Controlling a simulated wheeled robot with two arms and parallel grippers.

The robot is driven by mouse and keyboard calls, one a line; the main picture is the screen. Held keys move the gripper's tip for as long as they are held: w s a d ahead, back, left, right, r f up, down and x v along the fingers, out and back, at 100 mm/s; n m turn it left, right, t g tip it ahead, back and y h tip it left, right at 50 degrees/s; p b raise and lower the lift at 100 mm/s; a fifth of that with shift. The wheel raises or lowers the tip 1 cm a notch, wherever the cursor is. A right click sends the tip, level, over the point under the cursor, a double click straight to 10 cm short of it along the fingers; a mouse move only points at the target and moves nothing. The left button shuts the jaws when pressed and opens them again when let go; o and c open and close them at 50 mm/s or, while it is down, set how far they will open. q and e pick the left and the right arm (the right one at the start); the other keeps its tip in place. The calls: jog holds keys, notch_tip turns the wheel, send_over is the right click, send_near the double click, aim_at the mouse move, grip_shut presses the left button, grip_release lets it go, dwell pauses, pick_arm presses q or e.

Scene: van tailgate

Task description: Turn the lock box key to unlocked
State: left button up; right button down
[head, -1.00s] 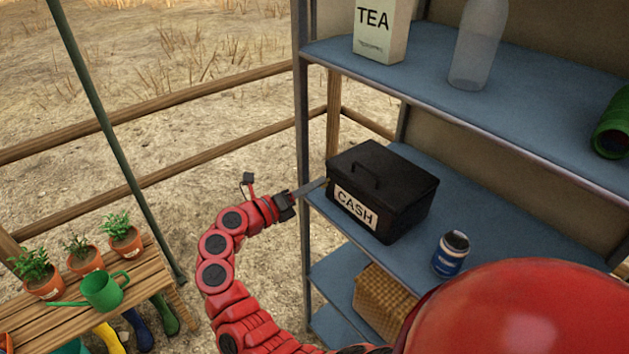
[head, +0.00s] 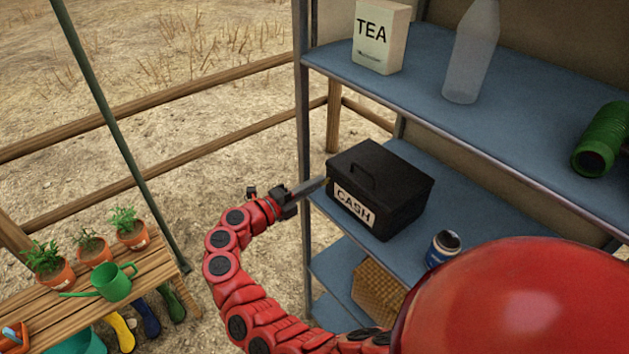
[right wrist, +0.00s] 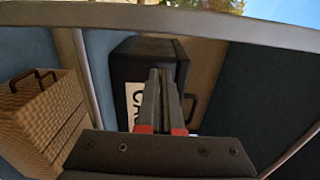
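The lock box is a black cash box (head: 400,203) with a top handle and a white CASH label (head: 353,205), on the middle blue shelf. It also shows in the right wrist view (right wrist: 125,65). My right gripper (head: 323,184) reaches in from the left, its fingertips at the box's left end. In the right wrist view its two dark fingers (right wrist: 161,75) point at the box, close together with a narrow gap. The key is not clearly visible; the fingertips cover that spot, so I cannot tell whether they grip it. My left gripper is out of view.
A blue jar (head: 443,247) stands right of the box. A wicker basket (head: 378,290) sits on the shelf below. A shelf post (head: 303,130) rises close to my right gripper. The upper shelf holds a tea carton (head: 380,40), a bottle (head: 472,55) and a green roll (head: 600,140).

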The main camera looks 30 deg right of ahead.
dwell(0.3)
jog(key=c, duration=1.1)
grip_release()
jog(key=shift+s+a+b, duration=0.2)
jog(key=shift+a+b, duration=0.7)
jog(key=shift+a, duration=2)
jog(key=shift+s+a+b, duration=0.25)
jog(key=shift+a+b, duration=0.6)
jog(key=shift+a, duration=2.05)
jog(key=shift+s+a+b, duration=0.2)
jog(key=shift+a+b, duration=0.7)
jog(key=shift+a, duration=2)
